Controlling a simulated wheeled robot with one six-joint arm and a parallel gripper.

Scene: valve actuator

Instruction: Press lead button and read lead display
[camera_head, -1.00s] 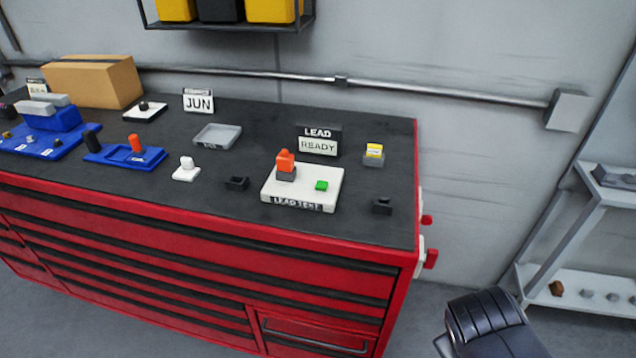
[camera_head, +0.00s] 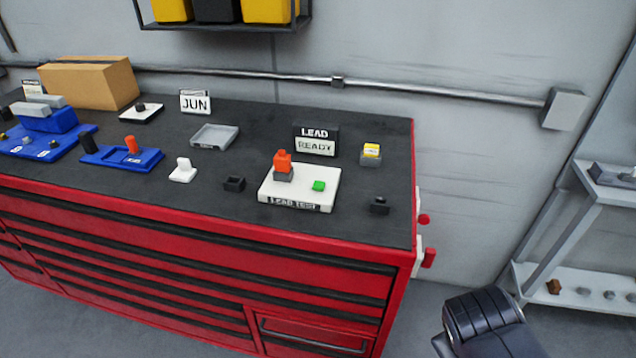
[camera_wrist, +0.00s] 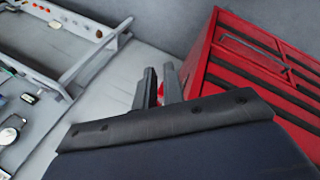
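The white lead test block (camera_head: 300,187) stands near the right end of the bench top. It carries a green button (camera_head: 319,185) at its right and an orange piece (camera_head: 283,162) seated in a grey holder at its left. Behind it the lead display (camera_head: 316,141) is a dark box labelled LEAD, and its screen reads READY. My gripper (camera_wrist: 158,92) shows in the wrist view with a narrow gap between its fingers and nothing held. It is beside the red cabinet, away from the test block. In the head view, only a dark part of my arm shows at the bottom right.
The red cabinet (camera_head: 200,240) bears a black top. A yellow-topped block (camera_head: 371,154) and small black holders (camera_head: 379,205) stand near the test block. Red knobs (camera_head: 424,219) stick out from the cabinet's right side. A grey shelf (camera_head: 575,290) stands at the far right.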

